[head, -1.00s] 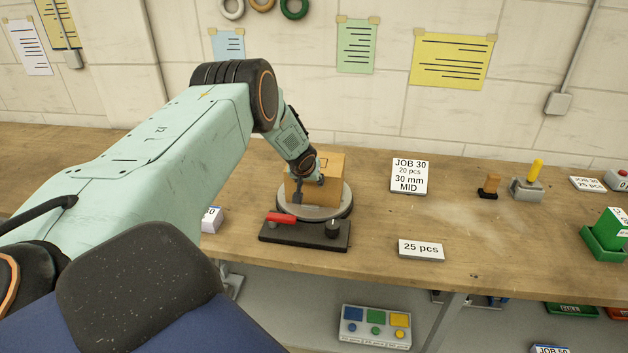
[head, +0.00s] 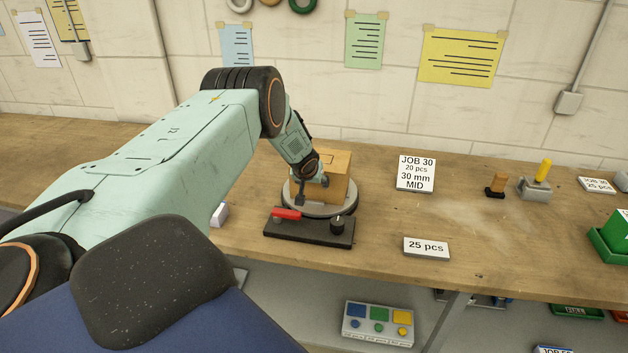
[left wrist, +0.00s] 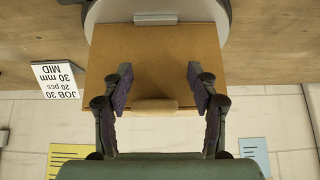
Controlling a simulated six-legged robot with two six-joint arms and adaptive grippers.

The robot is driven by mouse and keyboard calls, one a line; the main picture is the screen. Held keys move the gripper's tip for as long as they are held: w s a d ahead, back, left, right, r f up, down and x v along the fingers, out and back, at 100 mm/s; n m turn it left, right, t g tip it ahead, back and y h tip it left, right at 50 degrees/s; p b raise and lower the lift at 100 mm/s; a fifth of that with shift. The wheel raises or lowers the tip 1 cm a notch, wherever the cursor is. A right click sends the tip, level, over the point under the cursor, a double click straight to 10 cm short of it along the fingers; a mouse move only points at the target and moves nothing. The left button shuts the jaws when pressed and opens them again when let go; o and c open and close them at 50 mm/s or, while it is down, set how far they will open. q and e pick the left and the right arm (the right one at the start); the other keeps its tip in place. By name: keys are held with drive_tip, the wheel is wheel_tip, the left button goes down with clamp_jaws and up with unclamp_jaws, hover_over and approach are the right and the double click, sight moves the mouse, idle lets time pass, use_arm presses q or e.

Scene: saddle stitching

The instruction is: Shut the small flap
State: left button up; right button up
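A tan box (head: 339,184) stands on a round grey turntable (head: 345,208) on the bench. My left gripper (head: 312,191) is at the box's near side and hides part of it. In the left wrist view the gripper (left wrist: 160,75) is open, its two fingers wide apart with the box (left wrist: 150,50) behind them. A small pale tab (left wrist: 155,104) shows on the box's lower edge in that view, between the fingers; I cannot tell whether it is the flap. I see nothing held. My right gripper is in neither view.
A dark control panel (head: 310,232) with a red lever (head: 286,213) and black knob (head: 337,222) lies in front of the turntable. A job sign (head: 415,174) and a "25 pcs" sign (head: 426,247) stand to the right. The bench between the signs is clear.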

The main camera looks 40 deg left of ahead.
use_arm(q)
drive_tip(key=shift+o, duration=0.4)
drive_tip(key=shift+w, duration=0.15)
drive_tip(key=shift+s+d+r, duration=0.25)
drive_tip(key=shift+d+r, duration=0.15)
drive_tip(key=shift+r, duration=0.25)
wheel_tip(320, 180, up, 9)
wheel_tip(320, 180, down, 9)
drive_tip(key=shift+a+f, duration=0.1)
drive_tip(key=shift+f, duration=0.05)
drive_tip(key=shift+w+a+f, duration=0.15)
drive_tip(key=shift+w+f, duration=0.1)
drive_tip(key=shift+w, duration=0.05)
idle(0.4)
